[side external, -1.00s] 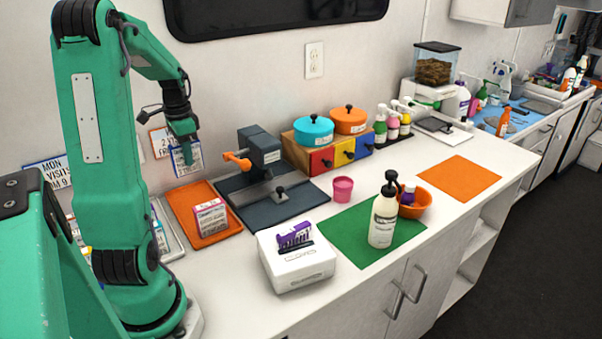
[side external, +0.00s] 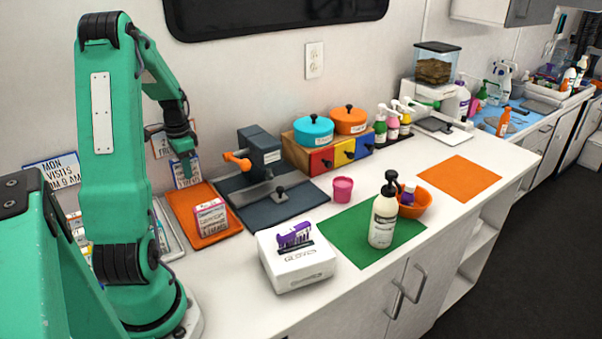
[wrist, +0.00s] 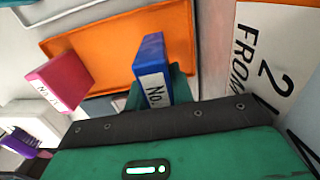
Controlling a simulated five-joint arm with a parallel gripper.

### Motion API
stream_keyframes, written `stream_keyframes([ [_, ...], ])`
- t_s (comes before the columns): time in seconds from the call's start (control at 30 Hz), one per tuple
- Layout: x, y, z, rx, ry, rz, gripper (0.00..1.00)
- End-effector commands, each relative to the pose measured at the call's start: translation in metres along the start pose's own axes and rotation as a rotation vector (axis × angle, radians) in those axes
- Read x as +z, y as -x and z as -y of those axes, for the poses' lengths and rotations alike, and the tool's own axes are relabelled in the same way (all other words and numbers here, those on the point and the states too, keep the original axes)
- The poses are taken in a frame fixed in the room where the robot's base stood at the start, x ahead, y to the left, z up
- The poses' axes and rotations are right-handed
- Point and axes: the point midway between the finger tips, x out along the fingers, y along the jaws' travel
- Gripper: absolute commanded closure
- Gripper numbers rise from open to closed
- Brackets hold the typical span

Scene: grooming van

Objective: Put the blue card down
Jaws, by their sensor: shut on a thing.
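A blue card with a white printed label (side external: 186,175) hangs below my gripper (side external: 183,160). In the wrist view the blue card (wrist: 152,62) stands between my green fingertips (wrist: 178,84), its label facing the camera. My gripper is shut on it. In the side view the card is close to the back wall, above the far end of the orange tray (side external: 190,196). Whether its lower edge touches the tray is unclear. A pink card block (side external: 210,217) stands on the tray towards its near end; it also shows in the wrist view (wrist: 60,78).
A dark slate-coloured clamp stand with an orange handle (side external: 262,155) stands right of the tray. A grey tray (side external: 172,243) lies at its left. A white glove box (side external: 297,272) is in front. Signs hang on the wall behind my gripper (side external: 160,146).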

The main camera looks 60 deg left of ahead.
Motion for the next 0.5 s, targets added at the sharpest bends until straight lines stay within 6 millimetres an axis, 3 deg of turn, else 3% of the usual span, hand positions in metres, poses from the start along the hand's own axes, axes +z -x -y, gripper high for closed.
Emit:
stream_keyframes([
  [0.23,0.000,-0.007,-0.001,0.003,0.000,0.001,0.99],
  [0.5,0.000,-0.039,-0.001,0.003,0.000,0.002,0.99],
])
